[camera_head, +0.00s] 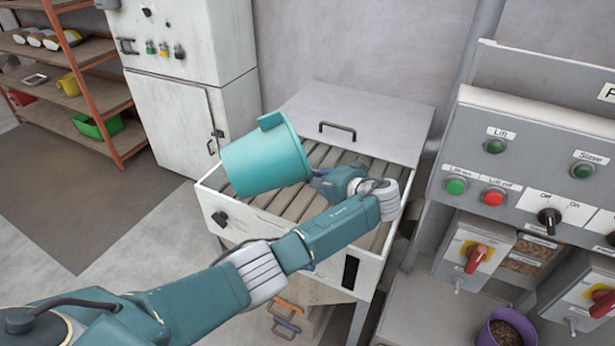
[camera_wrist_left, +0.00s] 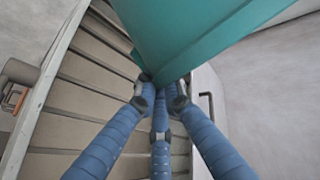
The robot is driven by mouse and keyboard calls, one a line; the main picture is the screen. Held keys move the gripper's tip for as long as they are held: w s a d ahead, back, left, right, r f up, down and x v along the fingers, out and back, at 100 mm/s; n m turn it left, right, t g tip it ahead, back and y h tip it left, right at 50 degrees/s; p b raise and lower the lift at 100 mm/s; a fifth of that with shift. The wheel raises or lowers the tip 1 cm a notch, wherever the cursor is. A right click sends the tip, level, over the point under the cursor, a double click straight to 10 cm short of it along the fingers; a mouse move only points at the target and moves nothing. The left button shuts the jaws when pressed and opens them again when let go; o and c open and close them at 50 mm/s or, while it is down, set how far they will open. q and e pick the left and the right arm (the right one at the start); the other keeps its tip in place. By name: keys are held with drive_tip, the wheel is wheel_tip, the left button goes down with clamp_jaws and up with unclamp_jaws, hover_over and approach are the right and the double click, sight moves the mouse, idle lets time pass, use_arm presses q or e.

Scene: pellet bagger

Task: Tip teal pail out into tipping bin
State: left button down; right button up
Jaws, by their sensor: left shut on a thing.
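The teal pail (camera_head: 262,160) is tilted over the slatted top of the white tipping bin (camera_head: 245,221). My left gripper (camera_head: 322,184) is shut on the pail at its right side. In the left wrist view, the blue fingers (camera_wrist_left: 163,84) meet at the pail's teal wall (camera_wrist_left: 190,35). The inside of the pail is hidden, so I cannot tell what it holds. No pellets show on the slats. My right gripper is not in view.
A control panel (camera_head: 520,160) with buttons is at the right, above a purple pail (camera_head: 490,333) of pellets. A white cabinet (camera_head: 175,115) and an orange shelf rack (camera_head: 85,90) stand at the left.

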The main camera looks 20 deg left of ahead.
use_arm(q)
drive_tip(key=shift+w+d+f+m+g+y+b, duration=0.15)
drive_tip(key=shift+f+m+y+b, duration=0.5)
drive_tip(key=shift+b, duration=0.75)
drive_tip(key=shift+f+m+g+y+b, duration=0.3)
drive_tip(key=shift+f+m+b, duration=0.3)
drive_tip(key=shift+f+b, duration=0.65)
drive_tip(key=shift+w+d+f+m+g+y+b, duration=0.15)
drive_tip(key=shift+f+m+y+b, duration=0.45)
drive_tip(key=shift+b, duration=1)
drive_tip(key=shift+s+a, duration=0.1)
drive_tip(key=shift+s, duration=0.05)
